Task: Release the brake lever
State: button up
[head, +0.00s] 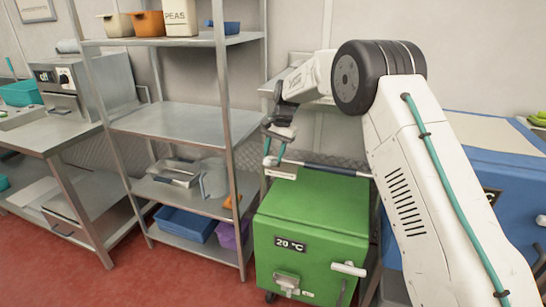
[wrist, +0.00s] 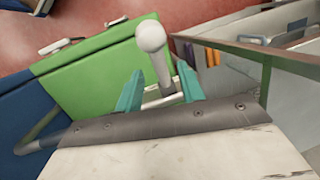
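The green kettle box (head: 312,215) stands on the floor at lower middle in the head view, with a "20 °C" display on its front. A white ball-ended lever (wrist: 151,38), which I take as the brake lever, rises by the box's edge in the wrist view. Its knob also shows small in the head view (head: 268,161). My gripper (wrist: 159,82) is open, its two teal fingers on either side of the lever's stem with gaps showing. Its fingers also show in the head view (head: 280,150). The lever's foot is partly hidden.
A metal shelf rack (head: 185,120) with bins stands left of the green box, its post close to my gripper. A blue cabinet (head: 480,200) stands at right behind my arm. A dark bar (head: 335,169) runs behind the green box. Red floor is free at front left.

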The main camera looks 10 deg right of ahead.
jog(key=v, duration=0.6)
